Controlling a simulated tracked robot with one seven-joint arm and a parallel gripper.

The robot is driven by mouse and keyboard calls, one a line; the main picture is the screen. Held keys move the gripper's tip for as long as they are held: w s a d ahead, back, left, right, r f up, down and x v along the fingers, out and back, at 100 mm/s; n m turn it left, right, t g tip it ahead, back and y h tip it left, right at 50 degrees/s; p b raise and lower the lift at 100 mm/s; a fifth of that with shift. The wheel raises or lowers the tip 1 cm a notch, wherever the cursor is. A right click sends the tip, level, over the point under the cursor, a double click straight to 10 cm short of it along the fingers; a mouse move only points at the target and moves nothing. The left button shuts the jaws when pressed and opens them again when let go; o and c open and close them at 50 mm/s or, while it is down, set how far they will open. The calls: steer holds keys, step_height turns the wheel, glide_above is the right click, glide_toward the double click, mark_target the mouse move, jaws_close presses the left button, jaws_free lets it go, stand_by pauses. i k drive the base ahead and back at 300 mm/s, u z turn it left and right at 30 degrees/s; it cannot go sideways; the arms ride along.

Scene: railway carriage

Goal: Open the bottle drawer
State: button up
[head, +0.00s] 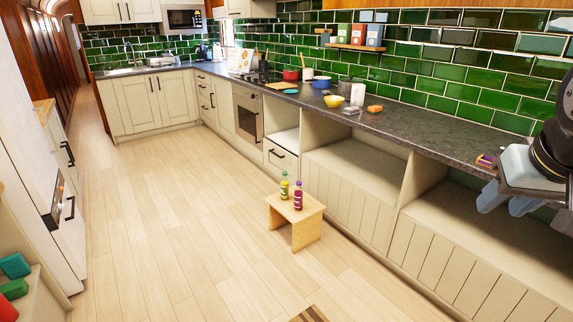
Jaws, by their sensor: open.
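A cream drawer (279,162) with a dark bar handle (277,154) sits low in the counter run, below an open niche. Its front looks flush, so it appears shut. No label shows whether it is the bottle drawer. A green-yellow bottle (284,187) and a purple bottle (298,197) stand upright on a small wooden stool (293,221) in front of the counter, near this drawer. My gripper (508,205) is at the right edge, at about counter height in the picture, open and far from the drawer. Nothing shows between its fingers.
The dark worktop (400,118) holds a white cup (357,94), bowls, an orange sponge (374,109) and other small items. Open shelves lie below it at right. An oven (247,112) stands left of the drawer. The wooden floor (180,200) is mostly clear left of the stool.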

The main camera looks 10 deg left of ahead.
mark_target(277, 160)
steer(key=u, duration=0.2)
steer(key=i, duration=0.45)
steer(key=u, duration=0.9)
steer(key=i, duration=1)
steer(key=u, duration=0.9)
steer(key=i, duration=2.2)
steer(key=z, duration=0.6)
steer(key=i, duration=0.95)
steer(key=z, duration=1.05)
steer(key=i, duration=0.7)
steer(key=z, duration=0.5)
steer(key=k, duration=0.8)
